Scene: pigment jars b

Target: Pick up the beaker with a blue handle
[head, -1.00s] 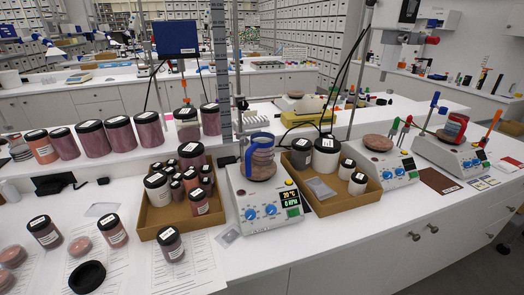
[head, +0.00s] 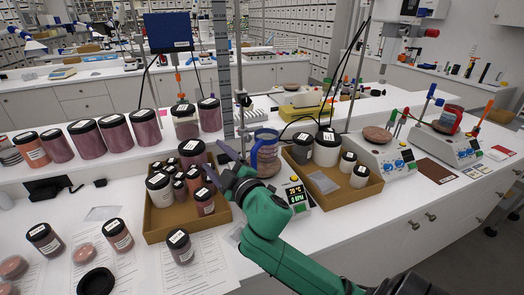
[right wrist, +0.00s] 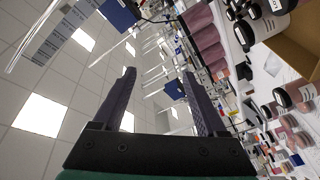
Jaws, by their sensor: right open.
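The beaker with a blue handle (head: 268,158) stands upright on a white hotplate stirrer in the middle of the head view. My right gripper (head: 215,160) is open, just left of the beaker and in front of it in the picture, above the right edge of a cardboard tray of jars. My green right arm hides much of the stirrer and part of the beaker's lower side. In the right wrist view my right gripper (right wrist: 158,73) shows two dark fingers spread apart with nothing between them. The beaker cannot be made out there. My left gripper is out of view.
Left of the beaker is a cardboard tray (head: 160,228) with several dark-lidded jars. Right of it another tray (head: 338,203) holds white and dark jars. A vertical stand rises behind the beaker. A beaker with red (head: 451,119) sits on a stirrer (head: 446,146) at far right.

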